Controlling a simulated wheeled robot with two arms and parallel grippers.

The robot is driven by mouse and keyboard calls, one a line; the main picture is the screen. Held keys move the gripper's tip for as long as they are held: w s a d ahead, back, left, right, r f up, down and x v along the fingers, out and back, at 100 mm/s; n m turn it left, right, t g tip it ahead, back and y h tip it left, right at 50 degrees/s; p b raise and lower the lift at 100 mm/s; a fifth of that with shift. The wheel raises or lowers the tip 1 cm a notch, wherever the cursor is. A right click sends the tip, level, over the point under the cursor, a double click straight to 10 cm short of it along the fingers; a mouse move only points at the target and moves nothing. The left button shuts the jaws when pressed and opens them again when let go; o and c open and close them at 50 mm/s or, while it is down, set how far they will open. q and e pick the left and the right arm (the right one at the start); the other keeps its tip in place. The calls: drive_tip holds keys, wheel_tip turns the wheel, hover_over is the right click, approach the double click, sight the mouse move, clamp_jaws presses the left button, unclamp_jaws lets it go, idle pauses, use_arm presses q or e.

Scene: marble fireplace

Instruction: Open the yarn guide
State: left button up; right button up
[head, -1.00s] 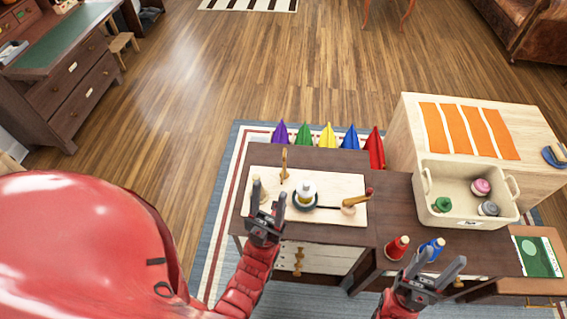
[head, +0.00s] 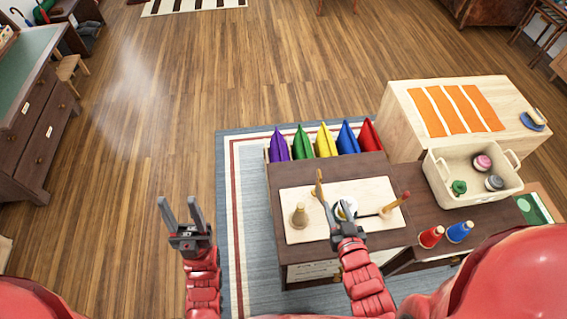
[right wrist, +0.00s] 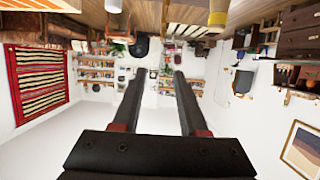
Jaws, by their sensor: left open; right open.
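A pale wooden board (head: 294,235) lies on the dark cabinet. A slim tan upright piece (head: 319,182) stands on it, probably the yarn guide; whether it is open or shut is too small to tell. A tan cone post (head: 299,215) stands to its left. A white-topped round piece (head: 346,208) and a red-tipped wooden handle (head: 397,203) are to its right. My right gripper (head: 336,208) is open and empty, in front of the guide and partly covering the round piece. It also shows open in the right wrist view (right wrist: 157,78). My left gripper (head: 179,204) is open over the floor.
A cream bin (head: 452,195) with several spools stands at the right. Several coloured pointed bags (head: 325,142) line the cabinet's far side. Floor at the left is clear.

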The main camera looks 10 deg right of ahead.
drive_tip(key=b, duration=0.8)
approach(320, 174)
drive_tip(key=shift+x, duration=0.9)
drive_tip(key=x, duration=0.7)
drive_tip(key=shift+w+r+p, duration=0.1)
drive_tip(key=shift+p, duration=0.3)
drive_tip(key=shift+w+f+g, duration=0.3)
drive_tip(key=shift+w+f, duration=0.1)
drive_tip(key=shift+w, duration=0.15)
clamp_jaws()
